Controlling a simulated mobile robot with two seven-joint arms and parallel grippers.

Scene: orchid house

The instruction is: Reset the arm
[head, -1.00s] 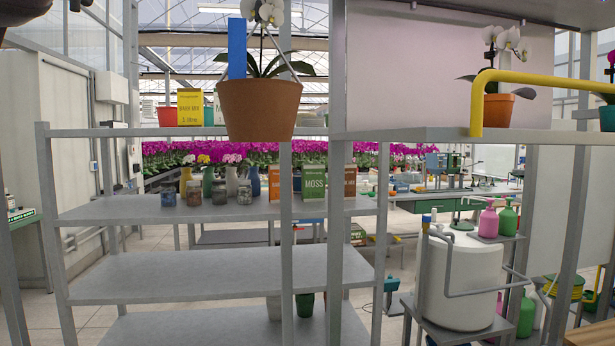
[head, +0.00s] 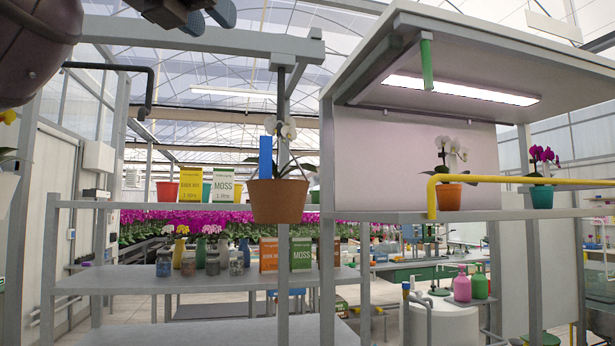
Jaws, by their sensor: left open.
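My left arm comes in at the top left corner, dark and close to the camera. My left gripper (head: 208,18) is at the top edge, its two fingertips apart with nothing seen between them. It is high in the picture, above and left of the hanging terracotta pot (head: 278,201) with a white orchid and a blue tag. Part of the gripper is cut off by the picture's top edge. My right gripper is not in view.
A metal shelf (head: 215,281) carries several jars and bags, with boxes and small pots above. A lit hood at right stands over two potted orchids, behind a yellow pipe (head: 520,179). A white tank (head: 445,325) with pump bottles is lower right. Open air surrounds the gripper.

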